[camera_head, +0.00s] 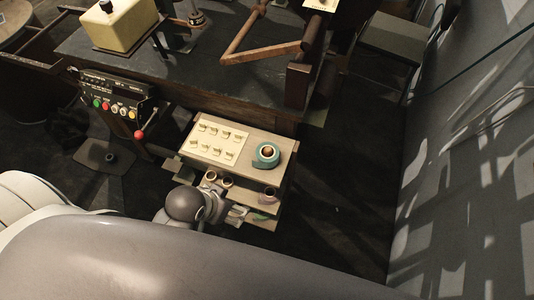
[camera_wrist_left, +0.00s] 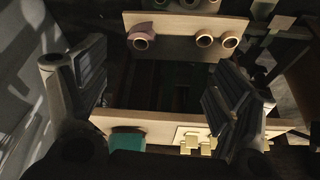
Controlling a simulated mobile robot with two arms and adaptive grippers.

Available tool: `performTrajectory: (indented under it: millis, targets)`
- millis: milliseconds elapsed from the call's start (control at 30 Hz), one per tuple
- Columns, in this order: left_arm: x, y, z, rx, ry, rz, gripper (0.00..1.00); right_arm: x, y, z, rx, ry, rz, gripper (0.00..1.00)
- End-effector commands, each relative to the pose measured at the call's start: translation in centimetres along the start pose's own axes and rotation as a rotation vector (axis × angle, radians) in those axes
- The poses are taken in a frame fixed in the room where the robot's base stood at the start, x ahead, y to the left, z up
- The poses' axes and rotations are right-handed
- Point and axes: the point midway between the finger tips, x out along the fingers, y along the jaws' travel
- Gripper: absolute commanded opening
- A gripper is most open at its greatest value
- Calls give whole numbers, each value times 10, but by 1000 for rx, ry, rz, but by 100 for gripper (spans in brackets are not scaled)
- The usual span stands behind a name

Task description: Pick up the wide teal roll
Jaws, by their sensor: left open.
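The wide teal roll (camera_head: 267,154) lies flat on the right part of the top board of a small wooden stand (camera_head: 266,134), with a brownish core in its middle. In the left wrist view a teal piece of it (camera_wrist_left: 127,140) shows at the bottom edge, partly hidden by my gripper. My left gripper (camera_head: 222,208) is in front of the stand, low and to the left of the roll, and apart from it. In the left wrist view its two fingers (camera_wrist_left: 163,80) are spread wide with nothing between them. My right gripper is not in view.
Lower shelves hold a mauve roll (camera_wrist_left: 141,36) and two small brown rolls (camera_wrist_left: 216,41). A cream panel with several small holders (camera_head: 218,141) lies left of the teal roll. A dark workbench (camera_head: 190,75) stands behind. Floor to the right (camera_head: 345,190) is clear.

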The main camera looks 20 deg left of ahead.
Motion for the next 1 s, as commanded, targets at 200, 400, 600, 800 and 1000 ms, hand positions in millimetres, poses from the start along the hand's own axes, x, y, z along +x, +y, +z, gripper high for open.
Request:
performTrajectory:
  millis: [200, 400, 600, 800, 1000]
  targets:
    - [-25, 20, -44, 124, 272, 110, 84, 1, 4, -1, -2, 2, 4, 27]
    - [-30, 27, -72, 167, 500, 165, 84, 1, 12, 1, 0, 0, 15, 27]
    - [-37, 17, -91, 155, 702, 162, 84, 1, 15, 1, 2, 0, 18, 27]
    - [-42, 7, -99, 135, 795, 138, 84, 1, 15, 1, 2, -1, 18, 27]
    - [-28, 8, -117, 129, 811, 133, 84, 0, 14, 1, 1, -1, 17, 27]
